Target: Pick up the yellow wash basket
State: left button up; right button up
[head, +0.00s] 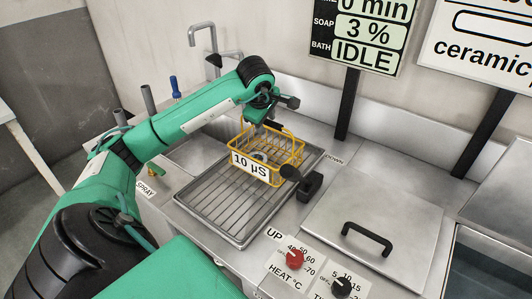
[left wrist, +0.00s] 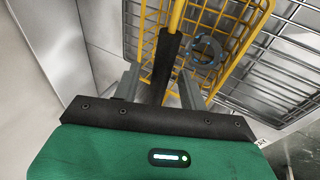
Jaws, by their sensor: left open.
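The yellow wash basket (head: 291,158) is a wire basket standing on the slatted drain tray, with a white "10 µS" sign (head: 250,166) in front of it. My left gripper (head: 268,122) is over the basket's far left part, partly hidden by its own wrist. In the left wrist view, the two fingers of the left gripper (left wrist: 159,88) are open. The basket's handle with a black grip (left wrist: 163,68) lies between them, with gaps on both sides. A grey ring-shaped part (left wrist: 206,50) shows inside the basket (left wrist: 251,24). My right gripper is not in view.
The drain tray (head: 228,240) is set in a steel counter. A black lever (head: 309,186) stands close at the basket's right. A lidded tank with a black handle (head: 366,236) is further right. A faucet (head: 203,36) and signs stand behind.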

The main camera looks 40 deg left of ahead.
pick_arm(q)
jog(key=shift+w+a+f, duration=0.1)
jog(key=shift+f, duration=0.1)
grip_shut()
jog(key=shift+r, duration=0.2)
